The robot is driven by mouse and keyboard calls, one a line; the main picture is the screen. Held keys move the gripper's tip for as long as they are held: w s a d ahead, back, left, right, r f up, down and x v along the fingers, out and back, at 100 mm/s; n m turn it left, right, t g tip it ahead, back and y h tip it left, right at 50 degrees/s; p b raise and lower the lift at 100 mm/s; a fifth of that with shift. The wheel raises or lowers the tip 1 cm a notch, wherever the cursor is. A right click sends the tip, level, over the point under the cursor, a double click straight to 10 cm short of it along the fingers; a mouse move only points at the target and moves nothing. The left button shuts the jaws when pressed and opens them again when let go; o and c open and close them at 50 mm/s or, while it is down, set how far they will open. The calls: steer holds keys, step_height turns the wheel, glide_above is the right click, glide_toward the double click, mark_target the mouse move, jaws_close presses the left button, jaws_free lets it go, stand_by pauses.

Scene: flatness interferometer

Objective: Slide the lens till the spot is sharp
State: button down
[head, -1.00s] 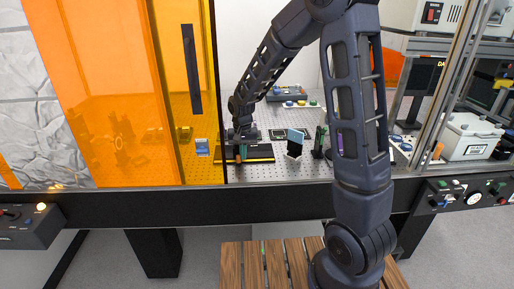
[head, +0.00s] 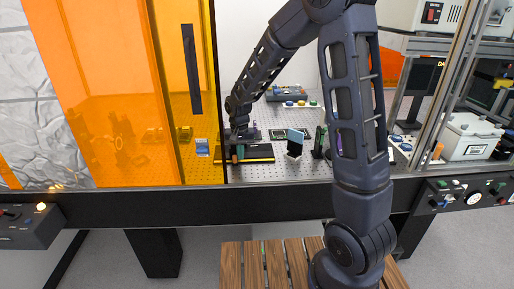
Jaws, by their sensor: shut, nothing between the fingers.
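My gripper (head: 237,153) is low over the optical table, at the left end of a dark rail (head: 258,154) with a yellow front edge. It is shut and holds nothing. The lens is too small to make out, and my gripper and wrist hide the part of the rail where they stand. I cannot tell whether the fingers touch anything on the rail. The spot is not visible, so its sharpness cannot be told.
A light-blue plate on a dark mount (head: 295,139) stands right of the rail. Orange panels (head: 115,90) close the left side, with their edge near my wrist. A grey box with coloured knobs (head: 290,95) is behind. Perforated table is bare in front.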

steer(key=shift+d, duration=0.5)
steer(key=shift+r, duration=0.1)
step_height(320, 180, up, 9)
stand_by(0.9)
steer(key=s+d+r+t, duration=0.1)
steer(key=s+d+r, duration=0.35)
steer(key=d, duration=0.35)
steer(key=s+d+r+t, duration=0.1)
steer(key=s+d+r, duration=0.2)
steer(key=d+r, duration=0.3)
steer(key=s+d+r+t, duration=0.1)
steer(key=s+d+t, duration=0.1)
steer(key=s+d, duration=1.1)
steer(key=shift+s+d+r+t, duration=0.25)
steer(key=shift+s+r+t, duration=0.05)
steer(key=shift+s, duration=0.4)
